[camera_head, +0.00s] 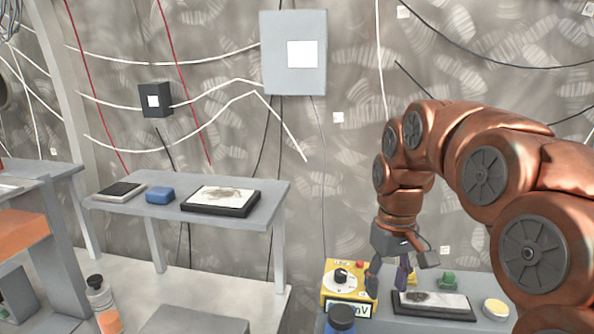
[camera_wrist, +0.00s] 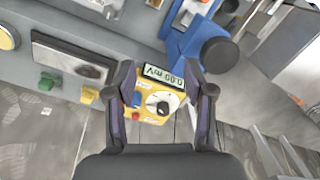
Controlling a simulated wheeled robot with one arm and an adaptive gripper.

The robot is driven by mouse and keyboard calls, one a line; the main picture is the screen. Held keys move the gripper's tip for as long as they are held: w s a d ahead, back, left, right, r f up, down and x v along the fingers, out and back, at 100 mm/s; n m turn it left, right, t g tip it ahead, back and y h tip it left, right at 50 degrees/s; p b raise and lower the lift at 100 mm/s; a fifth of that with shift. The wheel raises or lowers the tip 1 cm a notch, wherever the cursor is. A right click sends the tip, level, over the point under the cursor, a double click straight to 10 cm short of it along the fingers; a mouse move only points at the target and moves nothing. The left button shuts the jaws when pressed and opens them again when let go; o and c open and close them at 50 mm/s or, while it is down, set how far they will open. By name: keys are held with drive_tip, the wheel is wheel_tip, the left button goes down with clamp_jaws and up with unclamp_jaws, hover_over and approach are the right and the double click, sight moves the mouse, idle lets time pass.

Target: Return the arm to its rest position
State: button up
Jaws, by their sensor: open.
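My copper-coloured arm reaches in from the right in the head view and bends down to my gripper (camera_head: 390,280). The gripper points down over the lower right bench and is open. In the wrist view, my gripper (camera_wrist: 160,80) has its two dark fingers spread, with nothing clamped between them. A yellow meter (camera_head: 335,278) with a dial and an mV display stands at the bench's left end. In the wrist view, the yellow meter (camera_wrist: 160,103) shows between and beyond the fingers. I cannot tell whether a finger touches it.
Near the gripper are a framed plate (camera_head: 435,303), a green block (camera_head: 448,280), a round cream piece (camera_head: 495,309) and a blue object with a dark top (camera_head: 341,318). A grey table (camera_head: 270,200) stands left; a bottle (camera_head: 100,300) is at lower left.

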drive_tip(key=s+f+m, duration=0.1)
drive_tip(key=s+f, duration=0.3)
drive_tip(key=s, duration=0.5)
drive_tip(key=s+d+f+m, duration=0.1)
drive_tip(key=s+f, duration=0.2)
drive_tip(key=s, duration=0.6)
drive_tip(key=s+f+m+g, duration=0.1)
drive_tip(key=s+f, duration=0.3)
drive_tip(key=s, duration=0.5)
drive_tip(key=shift+s+d+f, duration=0.2)
drive_tip(key=shift+s+f, duration=0.1)
drive_tip(key=shift+f, duration=0.05)
idle(1.2)
